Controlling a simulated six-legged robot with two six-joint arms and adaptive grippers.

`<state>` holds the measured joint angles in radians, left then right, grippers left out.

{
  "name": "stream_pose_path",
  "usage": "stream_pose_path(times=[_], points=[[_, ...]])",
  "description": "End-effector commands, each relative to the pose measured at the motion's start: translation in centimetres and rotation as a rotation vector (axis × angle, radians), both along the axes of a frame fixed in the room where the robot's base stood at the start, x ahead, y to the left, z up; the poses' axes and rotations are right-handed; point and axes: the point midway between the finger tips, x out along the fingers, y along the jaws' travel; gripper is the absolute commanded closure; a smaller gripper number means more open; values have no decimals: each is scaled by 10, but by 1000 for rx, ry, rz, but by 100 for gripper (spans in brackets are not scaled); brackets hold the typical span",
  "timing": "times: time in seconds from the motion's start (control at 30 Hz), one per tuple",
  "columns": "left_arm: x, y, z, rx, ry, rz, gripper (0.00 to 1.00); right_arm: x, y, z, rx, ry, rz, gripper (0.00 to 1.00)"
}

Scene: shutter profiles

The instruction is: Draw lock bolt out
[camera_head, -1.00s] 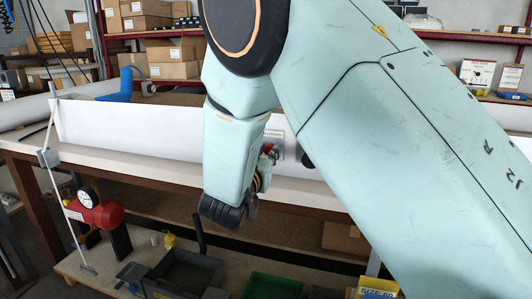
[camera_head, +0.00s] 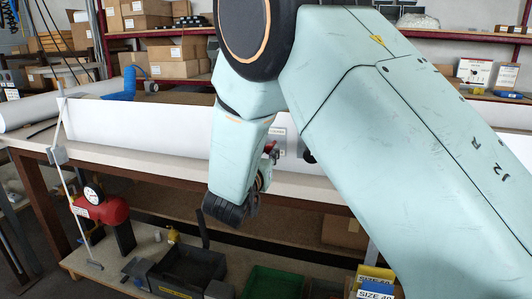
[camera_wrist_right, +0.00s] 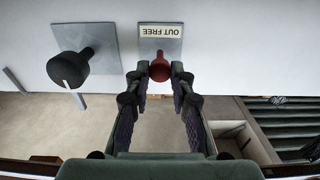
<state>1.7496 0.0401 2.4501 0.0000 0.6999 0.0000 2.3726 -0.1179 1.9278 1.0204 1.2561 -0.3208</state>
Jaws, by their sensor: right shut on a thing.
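The lock bolt's red knob (camera_wrist_right: 159,68) stands out from a grey plate (camera_wrist_right: 160,42) on the white profile; the plate's label reads "OUT FREE", upside down in the wrist view. My right gripper (camera_wrist_right: 160,76) is shut on the knob, one fingertip on each side. In the head view the knob (camera_head: 270,148) shows as a small red spot beside my right gripper (camera_head: 267,158), which is partly hidden by my own wrist. The bolt's shaft cannot be made out. My left gripper is not in view.
A black knob (camera_wrist_right: 70,69) on a second plate sits left of the bolt in the wrist view. The white profile (camera_head: 150,125) lies along the bench (camera_head: 185,164). Below are a red gauge unit (camera_head: 100,210), a dark bin (camera_head: 188,270) and a green crate (camera_head: 273,283).

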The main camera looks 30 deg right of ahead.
Motion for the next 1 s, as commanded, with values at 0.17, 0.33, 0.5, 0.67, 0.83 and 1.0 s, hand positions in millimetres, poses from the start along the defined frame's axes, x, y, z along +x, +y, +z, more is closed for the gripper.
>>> stream_pose_path(times=[0.17,0.33,0.5,0.67,0.83,1.0], points=[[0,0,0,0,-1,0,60,2,0,-1,-4,3,6,100],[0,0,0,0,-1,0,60,2,-2,-2,-4,5,6,100],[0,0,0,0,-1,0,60,3,-2,-2,-3,5,5,64],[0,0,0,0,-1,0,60,2,-2,-2,-2,4,4,55],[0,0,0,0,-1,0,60,2,-2,-2,-2,4,4,55],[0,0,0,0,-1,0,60,1,-1,7,-1,1,3,55]])
